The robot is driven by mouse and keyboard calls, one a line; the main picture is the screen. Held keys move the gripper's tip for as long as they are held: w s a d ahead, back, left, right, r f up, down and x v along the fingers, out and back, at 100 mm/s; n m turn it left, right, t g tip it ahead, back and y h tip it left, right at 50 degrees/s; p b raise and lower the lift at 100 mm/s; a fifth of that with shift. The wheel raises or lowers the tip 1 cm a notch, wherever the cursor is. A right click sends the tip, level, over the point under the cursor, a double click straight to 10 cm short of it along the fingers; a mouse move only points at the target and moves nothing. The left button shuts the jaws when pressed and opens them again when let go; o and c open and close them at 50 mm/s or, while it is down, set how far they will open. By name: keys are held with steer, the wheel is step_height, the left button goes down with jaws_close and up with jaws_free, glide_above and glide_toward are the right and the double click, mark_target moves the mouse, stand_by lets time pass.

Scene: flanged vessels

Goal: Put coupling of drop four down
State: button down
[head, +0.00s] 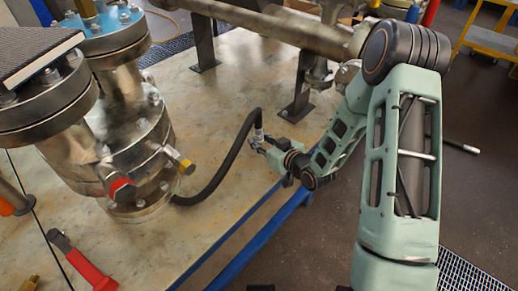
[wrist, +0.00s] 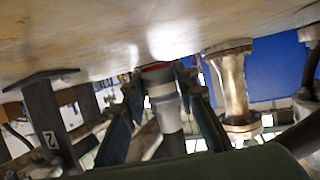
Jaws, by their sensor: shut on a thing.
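The coupling (head: 258,132) is a silvery metal fitting at the end of a black hose (head: 222,165). My gripper (head: 260,146) is shut on it, over the table near its blue front edge. The wrist view, where the tabletop lies along the top, shows the coupling (wrist: 167,108) between my two fingers (wrist: 158,95). Its red-ringed end (wrist: 156,68) faces the tabletop (wrist: 110,40) and is very close to it; I cannot tell whether it touches. The hose arches from the coupling to the foot of the flanged vessel (head: 130,120).
The tabletop (head: 215,100) is bare around the coupling. Black support posts (head: 298,100) stand behind it, under a large pipe (head: 270,25). A red-handled tool (head: 85,268) lies at the front left. The blue table edge (head: 250,240) runs close to my arm.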

steer(key=shift+w+a+f+b, duration=0.15)
steer(key=shift+f+b, duration=0.15)
steer(key=shift+f, duration=0.65)
steer(key=shift+w+f+b, duration=0.15)
steer(key=shift+f+b, duration=0.1)
steer(key=shift+f, duration=0.7)
steer(key=shift+f, duration=0.2)
steer(key=c, duration=1.5)
jaws_free()
steer(key=shift+c, duration=0.2)
steer(key=shift+r, duration=0.15)
steer(key=shift+s+d+r, duration=0.15)
steer(key=shift+s+d, duration=0.05)
steer(key=p+v, duration=0.1)
steer(key=v, duration=1)
steer(key=shift+s+d+p, duration=0.1)
steer(key=shift+s+p, duration=0.05)
steer(key=shift+p, duration=0.25)
